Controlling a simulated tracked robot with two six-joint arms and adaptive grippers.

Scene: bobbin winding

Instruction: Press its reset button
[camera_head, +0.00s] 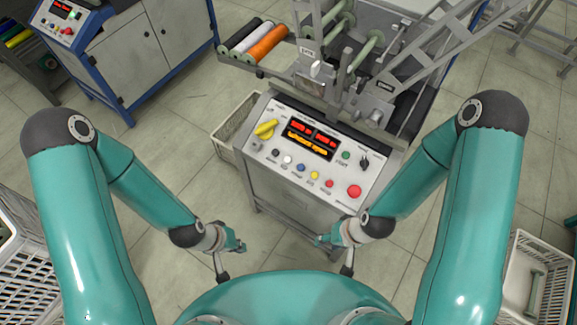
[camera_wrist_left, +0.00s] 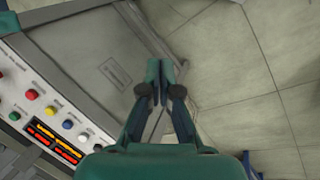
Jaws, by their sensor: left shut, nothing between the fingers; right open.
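The control panel (camera_head: 300,124) faces up on a grey cabinet in the head view, with a lit red and orange display (camera_head: 310,138). Its lower row has black (camera_head: 275,152), white (camera_head: 287,159), blue (camera_head: 300,168), yellow (camera_head: 314,175) and red (camera_head: 329,183) buttons. The labels are too small to read, so I cannot tell which is reset. My left gripper (camera_head: 238,245) is shut and empty, in front of the cabinet and apart from the panel. In the left wrist view its fingertips (camera_wrist_left: 160,68) meet beside the cabinet front. My right gripper (camera_head: 321,240) is open, also below the panel's front edge.
A large red button (camera_head: 354,191), green button (camera_head: 346,155), black knob (camera_head: 364,160) and yellow rotary switch (camera_head: 265,129) share the panel. Winding rollers and a metal frame stand behind. A pale crate (camera_head: 228,128) sits left of the cabinet. Tiled floor (camera_head: 170,255) is clear at left.

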